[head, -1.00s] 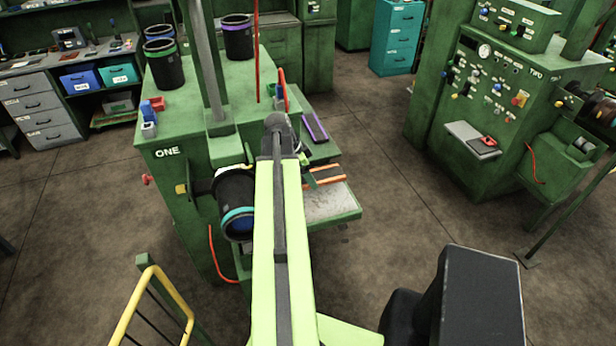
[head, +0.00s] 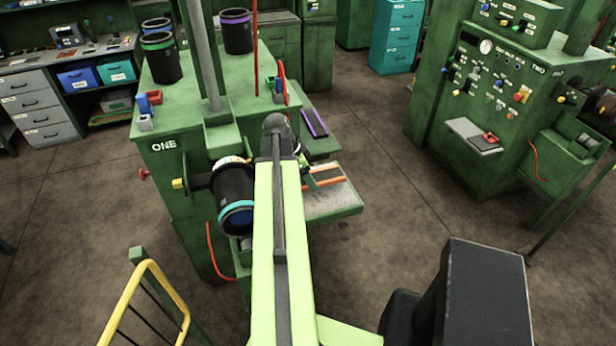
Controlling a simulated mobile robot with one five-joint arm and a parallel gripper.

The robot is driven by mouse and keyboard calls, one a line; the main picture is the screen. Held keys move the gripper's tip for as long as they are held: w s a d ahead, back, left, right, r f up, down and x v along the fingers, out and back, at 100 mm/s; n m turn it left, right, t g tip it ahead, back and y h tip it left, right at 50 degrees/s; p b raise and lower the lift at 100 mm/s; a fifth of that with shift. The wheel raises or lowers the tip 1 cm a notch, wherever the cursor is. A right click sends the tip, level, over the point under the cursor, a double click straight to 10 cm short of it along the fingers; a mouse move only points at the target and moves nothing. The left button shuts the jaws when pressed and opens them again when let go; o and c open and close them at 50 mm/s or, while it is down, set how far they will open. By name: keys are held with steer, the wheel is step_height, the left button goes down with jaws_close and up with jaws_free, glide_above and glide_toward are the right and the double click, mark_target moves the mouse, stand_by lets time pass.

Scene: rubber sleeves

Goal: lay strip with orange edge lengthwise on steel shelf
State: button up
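The strip with the orange edge (head: 326,183) shows as a dark band with orange along its long sides. It lies over the back part of the grey steel shelf (head: 335,202), on the right side of the green machine marked ONE; whether it rests on the shelf is unclear. My lime arm reaches forward over the machine's front. My gripper (head: 305,168) is at the arm's far end, beside the left end of the strip. The arm hides most of it, so its fingers and any hold on the strip cannot be made out.
A drum with a teal ring (head: 236,205) sticks out left of my arm. A yellow rail (head: 150,285) stands at front left. Machine TWO (head: 490,110) stands right, with open floor between.

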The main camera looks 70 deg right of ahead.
mark_target(308, 191)
steer(key=shift+f+b, duration=1.5)
steer(key=shift+f, duration=0.25)
steer(key=o, duration=1.5)
steer(key=shift+r, duration=0.1)
steer(key=p+v, duration=1.1)
steer(key=v, duration=0.1)
steer(key=shift+s, duration=0.1)
